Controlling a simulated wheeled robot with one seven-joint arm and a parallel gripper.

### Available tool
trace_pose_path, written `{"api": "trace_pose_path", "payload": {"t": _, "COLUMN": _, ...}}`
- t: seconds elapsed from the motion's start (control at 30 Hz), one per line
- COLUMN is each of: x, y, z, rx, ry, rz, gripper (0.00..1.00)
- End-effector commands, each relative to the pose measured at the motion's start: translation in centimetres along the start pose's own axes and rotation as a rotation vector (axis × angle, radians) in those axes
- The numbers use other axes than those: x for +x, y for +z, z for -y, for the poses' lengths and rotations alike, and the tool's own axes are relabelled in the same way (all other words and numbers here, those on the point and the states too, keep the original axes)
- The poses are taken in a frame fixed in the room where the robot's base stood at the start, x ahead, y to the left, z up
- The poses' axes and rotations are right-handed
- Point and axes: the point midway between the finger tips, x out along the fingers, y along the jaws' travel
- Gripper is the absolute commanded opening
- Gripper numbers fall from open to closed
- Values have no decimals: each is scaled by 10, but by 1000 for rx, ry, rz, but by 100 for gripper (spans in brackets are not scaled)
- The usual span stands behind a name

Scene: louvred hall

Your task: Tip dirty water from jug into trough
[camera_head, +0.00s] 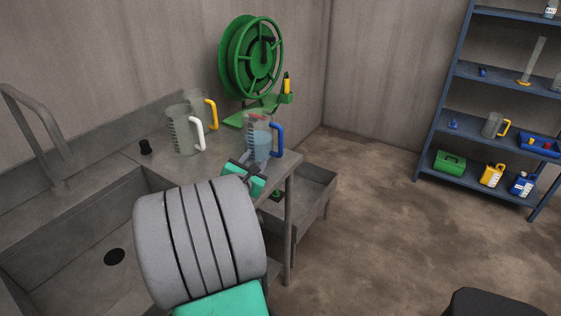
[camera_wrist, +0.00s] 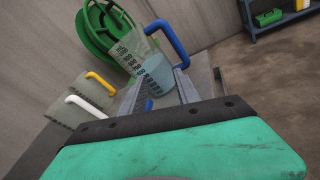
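A clear jug with a blue handle (camera_head: 257,132) stands upright at the counter's right end, holding bluish liquid. It also shows in the wrist view, appearing tilted there (camera_wrist: 156,73). My gripper (camera_head: 247,168) is just in front of the jug at handle height. In the wrist view, its fingers (camera_wrist: 158,92) are spread apart, with the jug and part of its blue handle showing between and beyond them. I cannot tell whether either finger touches it. A grey metal trough (camera_head: 316,188) sits low, right of the counter; its near part is hidden by the counter leg.
Clear jugs with a white handle (camera_head: 184,133) and a yellow handle (camera_head: 204,104) stand left on the counter. A grey sink basin (camera_head: 85,225) lies further left. A green hose reel (camera_head: 250,57) hangs behind. A blue shelf (camera_head: 500,83) stands right; the floor between is clear.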

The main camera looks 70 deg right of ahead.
Motion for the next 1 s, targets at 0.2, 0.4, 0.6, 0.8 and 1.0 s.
{"api": "trace_pose_path", "payload": {"t": 0.2, "x": 24, "y": 9, "z": 45, "rx": -387, "ry": -29, "rz": 154, "gripper": 38}}
{"api": "trace_pose_path", "payload": {"t": 0.4, "x": 43, "y": 15, "z": 45, "rx": -396, "ry": -31, "rz": 156, "gripper": 38}}
{"api": "trace_pose_path", "payload": {"t": 0.6, "x": 75, "y": 19, "z": 44, "rx": -393, "ry": -30, "rz": 155, "gripper": 38}}
{"api": "trace_pose_path", "payload": {"t": 0.8, "x": 104, "y": 27, "z": 42, "rx": -393, "ry": -27, "rz": 154, "gripper": 38}}
{"api": "trace_pose_path", "payload": {"t": 1.0, "x": 119, "y": 27, "z": 42, "rx": -393, "ry": -26, "rz": 154, "gripper": 38}}
